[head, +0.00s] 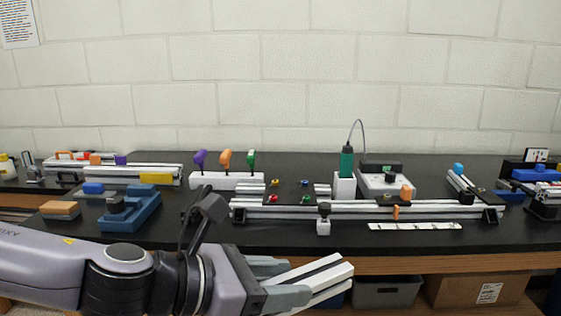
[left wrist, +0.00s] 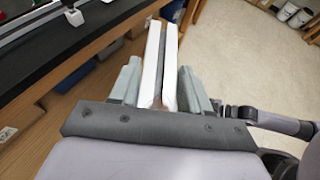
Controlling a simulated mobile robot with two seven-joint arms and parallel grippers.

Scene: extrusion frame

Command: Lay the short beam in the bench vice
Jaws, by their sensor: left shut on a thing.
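My left gripper (head: 288,282) reaches in low from the left, in front of the bench, and is shut on the short beam (head: 325,272), a silver-white slotted extrusion. In the left wrist view the short beam (left wrist: 152,60) sticks out forward between the two grey fingers of the left gripper (left wrist: 160,92); its near end is hidden between them. The bench vice (head: 143,208) is blue and stands on the left of the bench, behind my forearm, with a dark knob on it. The beam is well to the right of the vice, apart from it. My right gripper does not show clearly in either view.
A long extrusion frame (head: 350,212) lies across the bench middle. Behind it stand a white rack (head: 225,181) with coloured-handled tools and a green screwdriver (head: 346,162). An orange-topped block (head: 60,209) lies left of the vice. The bench's front edge (head: 400,263) lies beyond the beam, with bins below.

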